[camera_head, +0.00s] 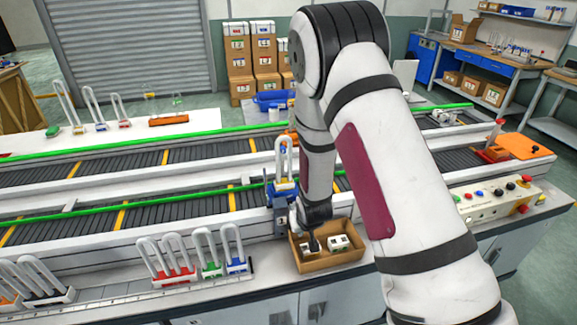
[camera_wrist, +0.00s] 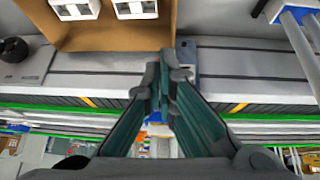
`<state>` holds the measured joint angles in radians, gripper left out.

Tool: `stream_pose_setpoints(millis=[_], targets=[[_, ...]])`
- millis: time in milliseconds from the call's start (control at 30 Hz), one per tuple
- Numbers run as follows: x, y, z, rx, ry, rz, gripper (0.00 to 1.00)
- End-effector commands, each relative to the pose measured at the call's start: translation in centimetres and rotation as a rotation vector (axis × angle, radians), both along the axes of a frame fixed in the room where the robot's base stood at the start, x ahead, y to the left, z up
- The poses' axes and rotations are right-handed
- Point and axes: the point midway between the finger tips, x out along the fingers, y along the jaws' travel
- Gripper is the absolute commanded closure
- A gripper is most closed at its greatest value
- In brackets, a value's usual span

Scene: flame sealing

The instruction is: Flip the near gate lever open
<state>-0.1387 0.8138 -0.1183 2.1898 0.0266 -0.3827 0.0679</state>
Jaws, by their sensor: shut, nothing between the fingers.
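My gripper (camera_head: 313,243) points down by the open cardboard box at the front edge of the line, partly hidden by my arm. In the wrist view my gripper (camera_wrist: 163,68) has its fingertips together, with nothing held. A small grey-blue upright part (camera_wrist: 187,55) shows just beside and behind the fingertips; I cannot tell whether they touch. In the head view a blue gate-like station (camera_head: 281,195) with upright clear tubes stands on the near conveyor, left of my wrist. I cannot pick out the near gate lever for certain or its position.
The cardboard box (camera_head: 343,260) holds white pieces; it also shows in the wrist view (camera_wrist: 110,38). Racks of U-shaped tubes with a red base (camera_head: 175,275), green base (camera_head: 212,270) and blue base (camera_head: 237,266) stand left of it. A control panel (camera_head: 497,200) is at right.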

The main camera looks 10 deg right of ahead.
Motion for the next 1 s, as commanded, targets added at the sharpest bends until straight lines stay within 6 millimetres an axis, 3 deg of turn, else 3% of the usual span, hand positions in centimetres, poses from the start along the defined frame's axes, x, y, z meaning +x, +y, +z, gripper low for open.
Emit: stream_pose_setpoints(millis=[300,467,1000], targets=[[0.0,0.0,0.1,0.0,0.0,0.0,1.0],[-0.6,0.1,1.2,0.0,-0.002,0.0,1.0],[-5.1,0.6,8.9,0.0,-0.002,0.001,1.0]])
